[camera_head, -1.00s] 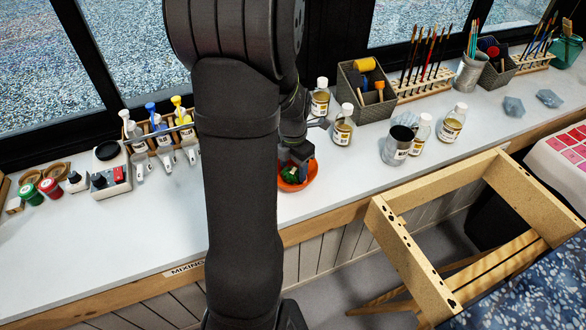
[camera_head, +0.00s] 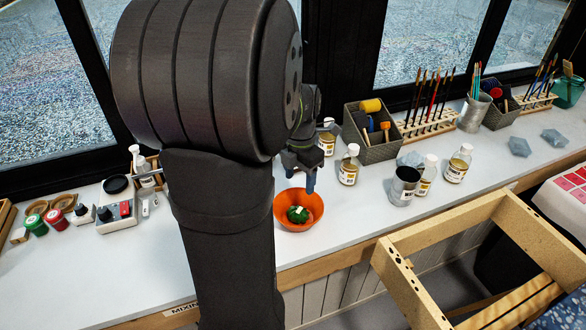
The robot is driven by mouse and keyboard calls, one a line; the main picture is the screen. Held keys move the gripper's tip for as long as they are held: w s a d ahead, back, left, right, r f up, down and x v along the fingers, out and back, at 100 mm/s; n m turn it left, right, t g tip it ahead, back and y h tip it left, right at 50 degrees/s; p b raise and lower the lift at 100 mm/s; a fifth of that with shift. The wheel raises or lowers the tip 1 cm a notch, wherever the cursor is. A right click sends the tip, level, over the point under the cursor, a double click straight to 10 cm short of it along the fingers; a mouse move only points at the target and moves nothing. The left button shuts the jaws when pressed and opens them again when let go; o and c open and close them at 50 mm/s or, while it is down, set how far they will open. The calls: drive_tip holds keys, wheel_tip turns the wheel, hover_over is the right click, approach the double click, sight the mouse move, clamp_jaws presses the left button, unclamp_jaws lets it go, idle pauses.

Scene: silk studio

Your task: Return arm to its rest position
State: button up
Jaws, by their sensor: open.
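My arm rises through the middle-left of the head view and bends over toward the counter. My gripper (camera_head: 310,183) points down just above and behind an orange bowl (camera_head: 285,222), apart from the bowl's contents. Its blue-tipped fingers are partly merged at this angle, and nothing shows between them. The bowl stands on the white counter (camera_head: 345,218) and holds a green-and-red item (camera_head: 297,214). My arm hides part of the counter behind it.
Bottles (camera_head: 349,165) and a metal cup (camera_head: 404,186) stand right of my gripper. A grey caddy (camera_head: 372,145) and brush rack (camera_head: 428,128) are behind. A scale (camera_head: 117,202) and paint jars (camera_head: 56,217) are at left. A wooden frame (camera_head: 450,218) sits at front right.

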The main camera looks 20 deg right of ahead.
sight(299, 208)
drive_tip(key=shift+f, duration=4.2)
drive_tip(key=shift+f, duration=1.75)
drive_tip(key=shift+r, duration=0.1)
drive_tip(key=r, duration=0.4)
drive_tip(key=shift+s+d+r, duration=0.2)
drive_tip(key=shift+s+d, duration=0.1)
drive_tip(key=shift+s, duration=0.1)
drive_tip(key=s+d+r, duration=0.5)
drive_tip(key=s+r, duration=0.1)
drive_tip(key=s, duration=0.4)
drive_tip(key=w+a+n, duration=0.1)
drive_tip(key=w+a, duration=0.4)
drive_tip(key=a, duration=0.3)
drive_tip(key=w+a+n, duration=0.1)
drive_tip(key=w+a, duration=0.4)
drive_tip(key=a, duration=0.3)
drive_tip(key=a+n, duration=0.2)
drive_tip(key=a, duration=1.6)
drive_tip(key=shift+w+a+f+n, duration=0.15)
drive_tip(key=shift+w+a+n, duration=0.05)
drive_tip(key=shift+a+n, duration=0.1)
